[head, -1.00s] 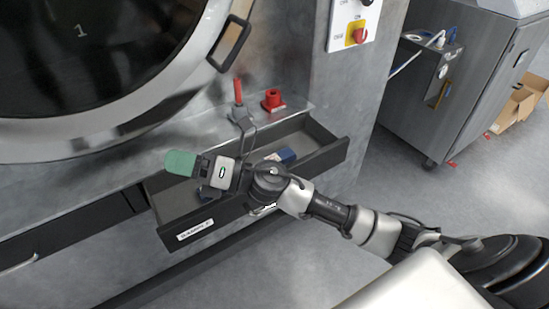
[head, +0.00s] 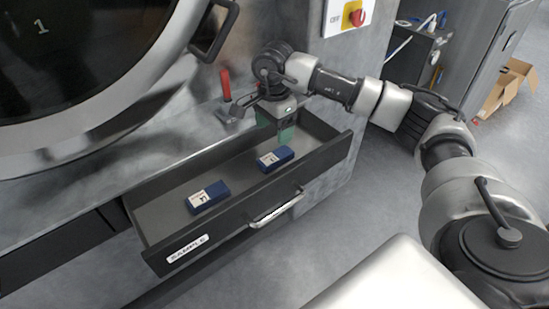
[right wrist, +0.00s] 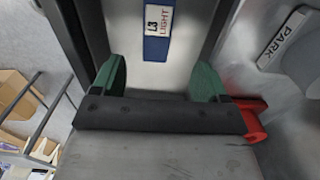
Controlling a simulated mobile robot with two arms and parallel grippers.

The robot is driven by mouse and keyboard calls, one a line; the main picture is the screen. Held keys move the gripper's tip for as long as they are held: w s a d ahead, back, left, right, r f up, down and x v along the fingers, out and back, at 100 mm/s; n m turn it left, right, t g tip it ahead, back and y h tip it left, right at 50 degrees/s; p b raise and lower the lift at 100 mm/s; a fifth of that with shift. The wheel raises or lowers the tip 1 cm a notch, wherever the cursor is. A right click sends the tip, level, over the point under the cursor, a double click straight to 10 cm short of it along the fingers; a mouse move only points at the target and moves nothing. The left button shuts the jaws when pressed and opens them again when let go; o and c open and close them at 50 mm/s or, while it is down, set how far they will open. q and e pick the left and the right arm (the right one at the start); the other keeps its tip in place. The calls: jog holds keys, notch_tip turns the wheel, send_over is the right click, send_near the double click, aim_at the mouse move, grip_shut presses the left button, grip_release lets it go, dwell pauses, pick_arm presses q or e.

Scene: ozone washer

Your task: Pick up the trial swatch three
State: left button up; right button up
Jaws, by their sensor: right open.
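Two blue blocks with white labels lie in the open drawer (head: 178,207). One block (head: 207,197) is toward the left end, the other block (head: 275,159) nearer the right end. In the right wrist view a blue block (right wrist: 156,48) shows a label reading "L3 LIGHT"; it appears to be the right-hand one. My right gripper (head: 284,133) points down at the drawer's far right end, just behind that block. Its green fingers are open and empty in the right wrist view (right wrist: 159,80), with the block beyond them. My left gripper is not in view.
A red-handled clamp (head: 226,88) stands on the metal ledge behind the drawer. A large round door (head: 75,65) is at the upper left. The drawer has raised walls and a front handle (head: 276,209). A red part (right wrist: 252,120) lies beside the right finger in the wrist view.

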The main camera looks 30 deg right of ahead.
aim_at(276, 155)
jog(key=f, duration=0.8)
jog(key=shift+s+d+f, duration=0.15)
jog(key=shift+s+f, duration=0.05)
jog(key=shift+f, duration=0.1)
jog(key=c, duration=1)
jog(key=shift+r, duration=0.1)
